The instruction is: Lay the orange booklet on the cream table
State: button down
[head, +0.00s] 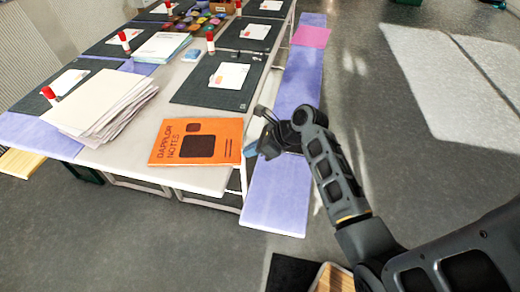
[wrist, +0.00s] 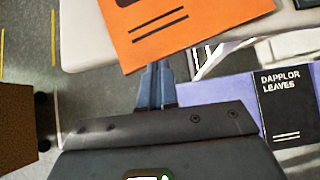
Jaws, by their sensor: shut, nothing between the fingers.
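The orange booklet (head: 197,142), marked "DAPPLOR NOTES", lies flat on the near right corner of the cream table (head: 205,182). In the wrist view the booklet (wrist: 185,25) fills the top, and its near edge seems to reach slightly past the table edge (wrist: 85,45). My gripper (head: 252,151) is just right of the booklet, beside the table edge and above the lavender bench. In the wrist view its fingers (wrist: 155,75) are together, with nothing between them, and point at the booklet's near edge. I cannot tell whether they touch it.
A stack of pale paper (head: 100,105) stands left of the booklet. Dark mats (head: 220,88) with white cards and red-capped sticks lie further back. A black "DAPPLOR LEAVES" booklet (wrist: 285,105) lies on the lavender bench (head: 275,205). Grey floor is open at right.

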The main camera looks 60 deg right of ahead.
dwell(0.3)
jog(key=shift+w+a+r+p, duration=0.15)
jog(key=shift+w+a+p, duration=0.05)
jog(key=shift+w+p, duration=0.25)
jog(key=shift+w+a+r+p, duration=0.1)
jog(key=shift+w+a+p, duration=0.05)
jog(key=shift+w+p, duration=0.3)
jog(key=shift+w+f, duration=0.2)
jog(key=shift+w, duration=0.15)
jog(key=shift+s, duration=0.1)
